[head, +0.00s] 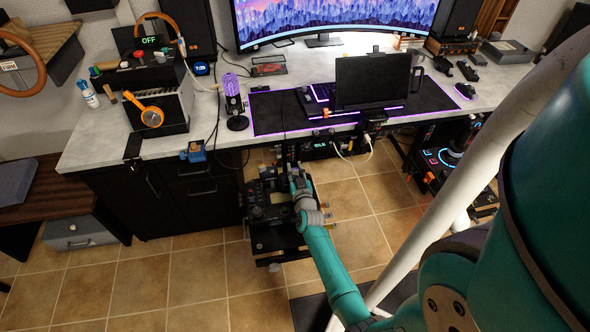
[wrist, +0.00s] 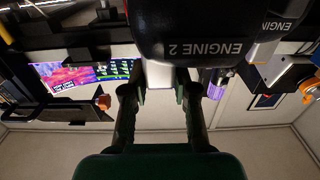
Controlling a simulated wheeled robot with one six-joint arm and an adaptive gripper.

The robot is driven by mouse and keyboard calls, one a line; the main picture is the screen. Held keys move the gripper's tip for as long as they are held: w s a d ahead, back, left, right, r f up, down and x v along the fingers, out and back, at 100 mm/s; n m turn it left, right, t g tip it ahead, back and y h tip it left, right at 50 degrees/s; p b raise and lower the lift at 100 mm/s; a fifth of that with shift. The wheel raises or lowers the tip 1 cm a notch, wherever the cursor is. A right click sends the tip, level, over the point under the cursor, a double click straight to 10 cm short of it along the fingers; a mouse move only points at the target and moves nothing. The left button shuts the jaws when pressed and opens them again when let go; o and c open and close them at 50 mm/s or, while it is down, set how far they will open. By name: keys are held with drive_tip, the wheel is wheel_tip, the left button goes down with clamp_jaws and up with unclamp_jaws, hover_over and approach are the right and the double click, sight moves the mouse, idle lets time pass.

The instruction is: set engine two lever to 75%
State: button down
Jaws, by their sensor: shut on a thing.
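The black engine two lever, marked "ENGINE 2" (wrist: 190,47), fills the top middle of the wrist view, very close to the camera. My gripper (wrist: 162,84) has its two fingers on either side of a pale part directly below the black handle, shut on the lever. The exact contact at the fingertips is partly hidden by the handle. In the head view my gripper (head: 293,168) is at the dark control unit (head: 262,212) in front of the desk. The lever itself is too small and covered to make out there, so its setting cannot be read.
A second black handle, its label cut off at "ENGIN" (wrist: 285,22), sits close at the right in the wrist view. The grey desk (head: 210,140) stands directly behind the control unit. Tiled floor (head: 190,285) is clear at the front left.

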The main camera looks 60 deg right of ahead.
drive_tip(key=x, duration=0.4)
idle(0.3)
drive_tip(key=c, duration=0.9)
unclamp_jaws()
drive_tip(key=shift+a, duration=0.1)
drive_tip(key=v, duration=1.1)
drive_tip(key=shift+s+a, duration=0.25)
drive_tip(key=shift+s, duration=0.05)
